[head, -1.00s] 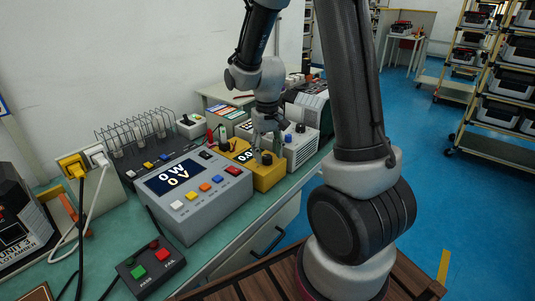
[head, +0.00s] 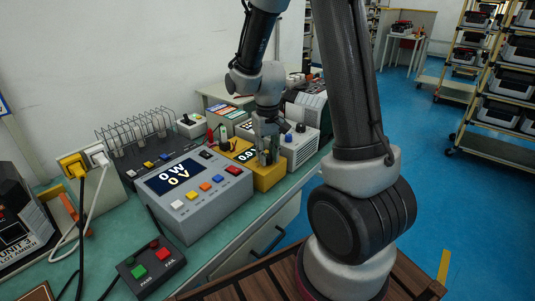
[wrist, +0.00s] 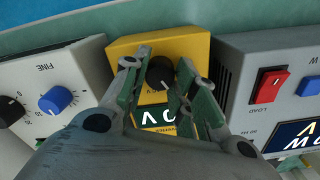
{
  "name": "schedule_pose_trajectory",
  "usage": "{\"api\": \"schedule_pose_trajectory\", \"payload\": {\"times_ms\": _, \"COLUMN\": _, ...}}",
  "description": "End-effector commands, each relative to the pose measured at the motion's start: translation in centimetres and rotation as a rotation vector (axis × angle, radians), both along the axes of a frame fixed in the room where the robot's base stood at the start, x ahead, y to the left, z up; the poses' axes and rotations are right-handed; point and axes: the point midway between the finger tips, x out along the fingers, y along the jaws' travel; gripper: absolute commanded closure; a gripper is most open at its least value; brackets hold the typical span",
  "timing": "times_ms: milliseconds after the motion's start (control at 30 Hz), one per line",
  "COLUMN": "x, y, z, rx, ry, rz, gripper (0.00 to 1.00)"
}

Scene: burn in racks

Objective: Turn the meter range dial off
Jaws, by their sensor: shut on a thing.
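The meter is a yellow box (head: 268,180) on the bench, with a dark display. In the wrist view the yellow meter (wrist: 190,48) shows a round black range dial (wrist: 160,72) near its middle. My gripper (wrist: 158,80) is shut on the dial, one green-padded finger on each side of it. In the head view my gripper (head: 268,150) reaches down over the meter and hides the dial. The wrist view shows part of the display (wrist: 155,118) below the dial, reading upside down. The dial's pointer setting cannot be read clearly.
A grey power meter (head: 205,200) with coloured buttons stands left of the yellow meter, its red switch (wrist: 268,88) close by in the wrist view. A white supply (head: 303,148) with a blue knob (wrist: 55,100) stands on the other side. A pass/fail box (head: 150,265) lies in front.

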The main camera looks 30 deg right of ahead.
Motion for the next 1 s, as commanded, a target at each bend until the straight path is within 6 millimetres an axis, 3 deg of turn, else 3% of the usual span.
{"api": "schedule_pose_trajectory", "payload": {"times_ms": 1000, "x": 0.01, "y": 0.00, "z": 0.03, "rx": 0.000, "ry": 0.000, "rz": 0.746, "gripper": 0.96}}
